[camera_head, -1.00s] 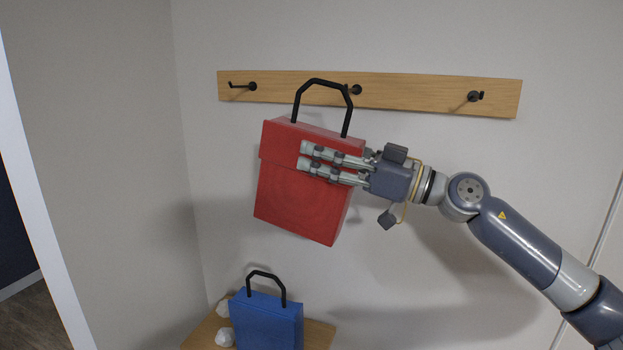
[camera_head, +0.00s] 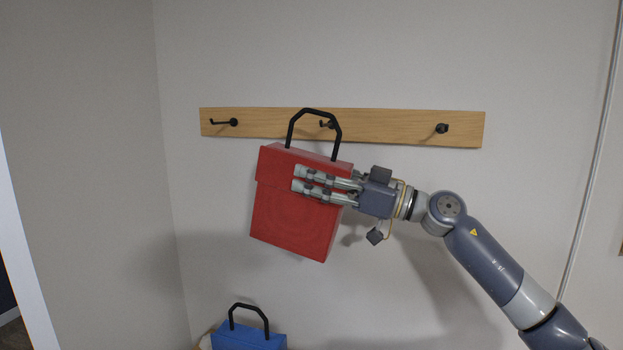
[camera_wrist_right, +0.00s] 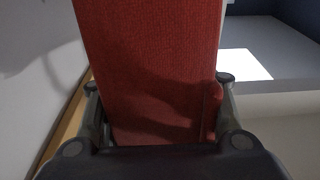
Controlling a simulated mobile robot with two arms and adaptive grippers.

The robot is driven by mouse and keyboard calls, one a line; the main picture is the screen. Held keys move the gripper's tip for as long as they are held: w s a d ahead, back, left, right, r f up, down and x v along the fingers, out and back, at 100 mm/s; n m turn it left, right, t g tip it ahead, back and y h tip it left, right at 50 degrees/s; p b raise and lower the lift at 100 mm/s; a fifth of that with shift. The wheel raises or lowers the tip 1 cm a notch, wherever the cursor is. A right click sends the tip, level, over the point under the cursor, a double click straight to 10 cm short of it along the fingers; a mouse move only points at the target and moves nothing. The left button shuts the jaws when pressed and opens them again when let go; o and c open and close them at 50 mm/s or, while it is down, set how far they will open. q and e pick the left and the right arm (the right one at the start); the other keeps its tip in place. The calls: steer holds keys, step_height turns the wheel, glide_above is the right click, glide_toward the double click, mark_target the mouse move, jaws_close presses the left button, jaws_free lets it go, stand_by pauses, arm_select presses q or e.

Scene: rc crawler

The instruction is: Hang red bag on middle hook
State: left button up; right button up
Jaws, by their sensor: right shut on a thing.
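The red bag (camera_head: 293,213) with a black handle is held up in front of the wall, slightly tilted. My right gripper (camera_head: 312,185) is shut on the bag's upper right side. The right wrist view shows the red bag (camera_wrist_right: 150,70) between the fingers. The middle hook (camera_head: 327,125) shows through the handle's loop in the head view; I cannot tell whether the handle touches it or is in front of it. The left hook (camera_head: 224,122) and right hook (camera_head: 441,128) are empty. My left gripper is not in view.
The hooks sit on a wooden rail (camera_head: 390,128) on the grey wall. A blue bag (camera_head: 249,337) with a black handle stands low at the left, partly cut off by the frame.

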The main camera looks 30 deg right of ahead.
steer(key=w+d+f+p, duration=0.1)
steer(key=w+d, duration=0.3)
steer(key=d, duration=0.1)
steer(key=shift+w+f, duration=0.15)
steer(key=shift+w, duration=0.15)
stand_by(0.5)
stand_by(0.6)
steer(key=o, duration=1.7)
steer(key=shift+o, duration=0.2)
steer(key=shift+f, duration=0.15)
